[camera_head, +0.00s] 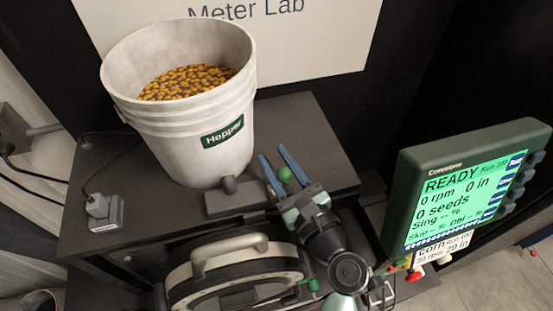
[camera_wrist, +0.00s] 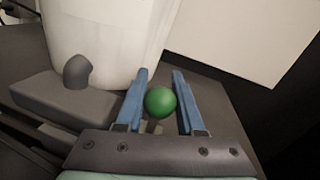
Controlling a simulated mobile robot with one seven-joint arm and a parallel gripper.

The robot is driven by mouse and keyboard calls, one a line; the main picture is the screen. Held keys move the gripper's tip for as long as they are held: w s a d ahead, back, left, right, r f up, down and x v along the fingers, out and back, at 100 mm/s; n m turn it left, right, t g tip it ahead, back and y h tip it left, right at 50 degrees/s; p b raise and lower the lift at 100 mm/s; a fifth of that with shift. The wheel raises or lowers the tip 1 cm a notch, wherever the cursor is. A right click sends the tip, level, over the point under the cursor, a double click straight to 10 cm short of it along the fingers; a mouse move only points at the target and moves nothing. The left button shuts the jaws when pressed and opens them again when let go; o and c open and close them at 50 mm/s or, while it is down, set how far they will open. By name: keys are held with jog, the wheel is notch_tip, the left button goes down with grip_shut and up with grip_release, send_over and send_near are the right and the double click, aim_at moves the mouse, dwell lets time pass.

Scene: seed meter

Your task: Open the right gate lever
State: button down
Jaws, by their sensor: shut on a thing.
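The right gate lever shows as a green ball knob (camera_head: 286,174) just right of the hopper's foot; it also shows in the wrist view (camera_wrist: 160,102). My gripper (camera_head: 274,152) has its two blue fingers on either side of the ball and is shut on it. In the wrist view, the fingertips (camera_wrist: 160,71) reach past the ball towards the hopper. The lever's stem under the ball is mostly hidden, so its angle cannot be told.
The white hopper bucket (camera_head: 180,120) of yellow-brown seed stands close left of my fingers, with a dark grey elbow (camera_head: 229,184) at its foot. A round meter with a handle (camera_head: 228,252) lies in front. A monitor reading READY (camera_head: 455,195) stands at right. The black tabletop (camera_head: 305,120) behind is clear.

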jog(key=d, duration=0.1)
jog(key=w+d, duration=0.1)
jog(key=d, duration=0.2)
jog(key=shift+w+d, duration=0.25)
jog(key=shift+d, duration=0.05)
jog(key=shift+s+a, duration=0.1)
jog(key=shift+a, duration=0.05)
jog(key=c, duration=0.5)
grip_release()
jog(key=shift+c, duration=0.2)
notch_tip(320, 180, up, 10)
jog(key=shift+b, duration=0.35)
